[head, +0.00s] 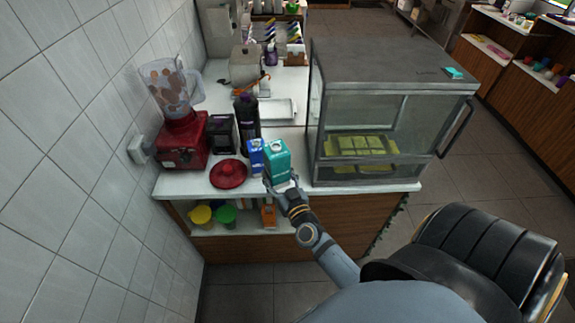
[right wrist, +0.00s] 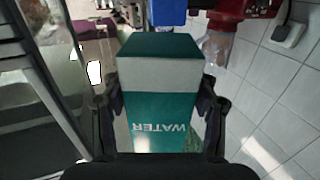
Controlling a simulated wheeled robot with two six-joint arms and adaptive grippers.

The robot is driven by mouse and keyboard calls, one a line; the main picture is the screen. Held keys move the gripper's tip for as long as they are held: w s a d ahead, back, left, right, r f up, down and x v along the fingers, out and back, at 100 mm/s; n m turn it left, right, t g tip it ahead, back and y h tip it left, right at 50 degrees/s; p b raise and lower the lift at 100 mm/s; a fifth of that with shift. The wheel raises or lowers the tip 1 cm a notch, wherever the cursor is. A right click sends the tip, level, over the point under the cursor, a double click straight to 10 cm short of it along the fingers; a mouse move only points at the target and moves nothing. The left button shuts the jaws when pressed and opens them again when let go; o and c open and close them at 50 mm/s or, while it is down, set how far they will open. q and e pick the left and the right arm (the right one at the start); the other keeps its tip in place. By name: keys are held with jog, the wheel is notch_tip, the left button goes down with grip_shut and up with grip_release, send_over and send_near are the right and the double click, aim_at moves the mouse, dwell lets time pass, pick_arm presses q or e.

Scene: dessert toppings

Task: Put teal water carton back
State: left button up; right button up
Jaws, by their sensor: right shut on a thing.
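The teal water carton (head: 277,161) is at the front edge of the white counter (head: 330,187), beside a blue carton (head: 256,157). My right gripper (head: 289,190) is shut on the teal carton from the front. In the right wrist view the carton (right wrist: 160,105) stands between the two fingers of my right gripper (right wrist: 160,115), with the word WATER showing upside down. I cannot tell whether its base touches the counter. My left gripper is not in view.
A dark bottle (head: 246,116) stands behind the cartons. A glass display case (head: 385,120) stands close on the right. A white tray (head: 277,110) lies farther back.

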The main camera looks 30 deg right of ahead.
jog(key=shift+w+d+f, duration=0.1)
jog(key=shift+w, duration=0.05)
jog(key=w+d+f+b, duration=0.8)
jog(key=d+f, duration=0.1)
jog(key=shift+w, duration=0.35)
jog(key=shift+w+d, duration=0.1)
jog(key=shift+d, duration=0.05)
jog(key=f+b, duration=0.2)
jog(key=b, duration=0.1)
jog(key=f+b, duration=0.1)
jog(key=f, duration=0.1)
jog(key=shift+w+d+f, duration=0.1)
jog(key=shift+w+d, duration=0.15)
jog(key=shift+d, duration=0.1)
jog(key=shift+r, duration=0.2)
jog(key=shift+f, duration=0.15)
jog(key=o, duration=1.2)
jog(key=shift+c, duration=0.2)
